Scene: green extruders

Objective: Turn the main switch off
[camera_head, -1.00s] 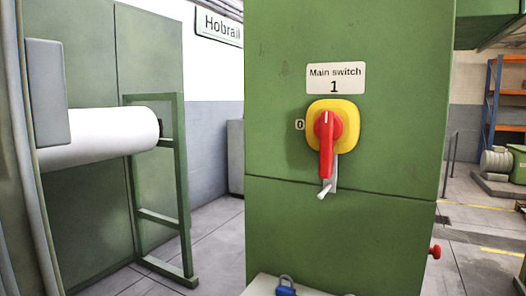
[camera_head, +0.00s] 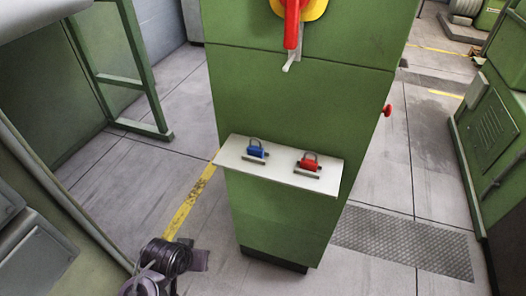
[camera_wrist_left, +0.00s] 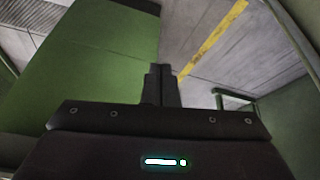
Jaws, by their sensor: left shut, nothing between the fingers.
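The main switch shows at the top edge of the head view, partly cut off. Its red handle (camera_head: 292,24) hangs downward over a yellow plate (camera_head: 314,9), with a small grey metal tab (camera_head: 291,62) at its lower end. It is on the front of a green cabinet (camera_head: 300,85). My left gripper (camera_wrist_left: 160,72) is shut and empty in the left wrist view, with the cabinet's green surface behind and to its left. In the head view my left arm shows low at left, well apart from the switch. My right gripper is in neither view.
A small pale shelf (camera_head: 235,158) on the cabinet front holds a blue padlock (camera_head: 256,149) and a red padlock (camera_head: 309,162). A red button (camera_head: 387,111) sticks out of the cabinet's right side. A green frame (camera_head: 120,78) stands at left.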

